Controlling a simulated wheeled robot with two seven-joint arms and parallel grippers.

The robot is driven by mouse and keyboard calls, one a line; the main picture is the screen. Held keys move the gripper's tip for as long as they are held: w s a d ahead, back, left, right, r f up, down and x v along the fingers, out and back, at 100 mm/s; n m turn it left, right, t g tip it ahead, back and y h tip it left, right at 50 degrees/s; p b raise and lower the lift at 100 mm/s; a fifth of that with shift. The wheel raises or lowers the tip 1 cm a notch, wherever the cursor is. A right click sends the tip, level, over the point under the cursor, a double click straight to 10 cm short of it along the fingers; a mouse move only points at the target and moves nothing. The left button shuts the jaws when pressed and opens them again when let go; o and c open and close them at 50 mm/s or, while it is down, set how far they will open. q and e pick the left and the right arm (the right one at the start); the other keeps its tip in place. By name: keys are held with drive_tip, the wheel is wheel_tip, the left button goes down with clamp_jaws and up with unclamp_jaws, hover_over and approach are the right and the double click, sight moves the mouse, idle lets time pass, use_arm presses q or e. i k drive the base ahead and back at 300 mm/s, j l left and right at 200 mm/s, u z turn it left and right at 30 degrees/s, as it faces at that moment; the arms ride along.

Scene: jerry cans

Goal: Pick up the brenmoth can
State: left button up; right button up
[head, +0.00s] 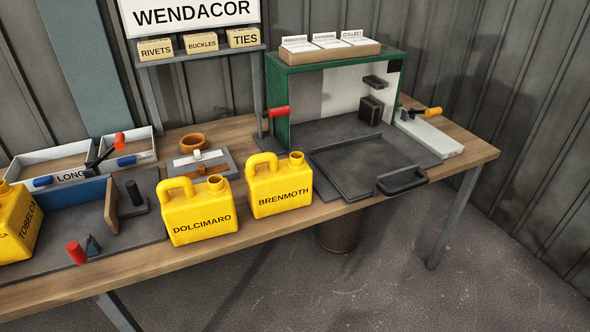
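The brenmoth can (280,190) is a yellow jerry can with BRENMOTH in dark letters on its front. It stands upright near the front edge of the wooden table (476,150), its handle at the upper left and its open spout at the upper right. A matching yellow can marked DOLCIMARO (202,217) stands close to its left. No gripper shows in the head view, so I cannot see either one relative to the can.
More yellow can surface (16,225) shows at the left edge, one face marked TOBELCA. A dark tray with a handle (402,180) lies right of the brenmoth can, before a green-framed box (278,100). A grey block with a brown strap (203,167) lies behind the cans. A red-handled lever (118,141) stands at left.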

sight(275, 186)
drive_tip(key=i+l+u, duration=0.1)
drive_tip(key=l, duration=0.3)
drive_tip(key=i+l, duration=0.25)
drive_tip(key=l, duration=0.15)
drive_tip(key=i+l+u, duration=0.15)
drive_tip(key=l, duration=0.2)
